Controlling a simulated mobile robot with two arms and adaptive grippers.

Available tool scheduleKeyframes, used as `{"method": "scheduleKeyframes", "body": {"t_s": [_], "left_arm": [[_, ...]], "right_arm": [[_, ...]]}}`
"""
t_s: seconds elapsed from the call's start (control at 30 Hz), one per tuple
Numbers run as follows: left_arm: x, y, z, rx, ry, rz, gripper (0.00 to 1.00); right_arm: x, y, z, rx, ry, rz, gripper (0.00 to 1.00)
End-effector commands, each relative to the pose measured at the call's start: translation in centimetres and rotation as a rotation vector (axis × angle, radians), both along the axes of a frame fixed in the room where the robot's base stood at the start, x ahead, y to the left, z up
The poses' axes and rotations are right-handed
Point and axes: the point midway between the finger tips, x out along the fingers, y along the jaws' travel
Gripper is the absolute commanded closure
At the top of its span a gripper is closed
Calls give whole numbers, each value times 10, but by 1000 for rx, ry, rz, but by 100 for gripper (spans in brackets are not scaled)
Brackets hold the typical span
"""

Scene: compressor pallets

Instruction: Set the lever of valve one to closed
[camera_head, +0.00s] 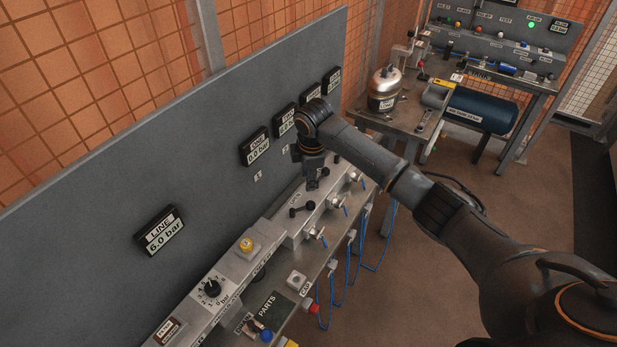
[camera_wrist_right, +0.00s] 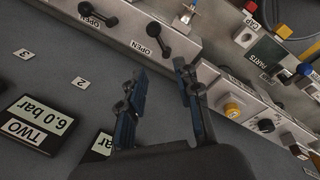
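Valve one's black lever (camera_head: 301,208) sits on the grey valve block, below the display ONE (camera_head: 257,149) and the tag 1. A small label beside it seems to read OPEN; its exact setting is hard to tell. My right gripper (camera_head: 312,184) hangs over the block, just behind this lever. In the right wrist view its fingers (camera_wrist_right: 162,82) are apart with nothing between them. My left gripper is not in view.
The grey back panel (camera_head: 90,200) rises close behind the gripper. A yellow knob (camera_head: 246,244) and black dial (camera_head: 211,288) lie nearer along the block. Blue hoses (camera_head: 352,262) hang in front. A tank (camera_head: 385,88) and second bench stand beyond. The floor at right is open.

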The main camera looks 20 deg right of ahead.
Motion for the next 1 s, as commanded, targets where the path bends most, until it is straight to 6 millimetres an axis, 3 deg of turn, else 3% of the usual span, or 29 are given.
{"method": "scheduleKeyframes", "body": {"t_s": [0.37,0.47,0.8,1.0], "left_arm": [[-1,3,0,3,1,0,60],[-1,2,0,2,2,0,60],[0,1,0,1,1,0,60],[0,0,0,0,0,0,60]], "right_arm": [[0,0,5,0,-2,0,67],[-2,0,18,0,-4,0,67],[-16,2,87,-1,-4,0,67],[-21,3,112,0,-2,-1,67]]}}
